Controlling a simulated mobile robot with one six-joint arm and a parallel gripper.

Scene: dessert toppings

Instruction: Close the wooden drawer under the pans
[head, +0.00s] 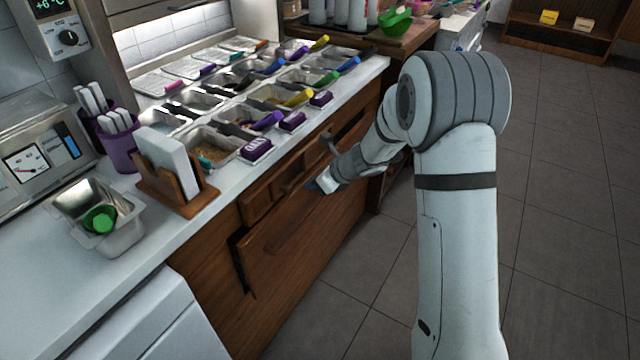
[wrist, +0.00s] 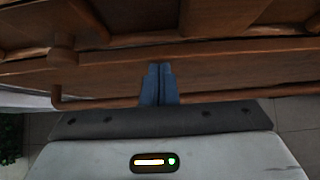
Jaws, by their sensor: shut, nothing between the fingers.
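The wooden drawer (head: 315,232) is in the brown cabinet under the counter with the pans, in the head view. Its front stands out from the cabinet, with a dark gap at its left edge. My gripper (head: 316,187) is at the upper part of the drawer front, at the end of my arm reaching from the right. In the wrist view my blue fingers (wrist: 158,72) are together and empty. They point at the brown wood and overlap a thin wooden bar handle (wrist: 100,103); I cannot tell whether they touch it.
Several metal pans (head: 212,148) with coloured-handled scoops line the white counter (head: 205,208) above. A wooden napkin holder (head: 165,195) and a pan with a green item (head: 125,235) stand at the left. The tiled floor (head: 385,270) in front of the cabinet is clear.

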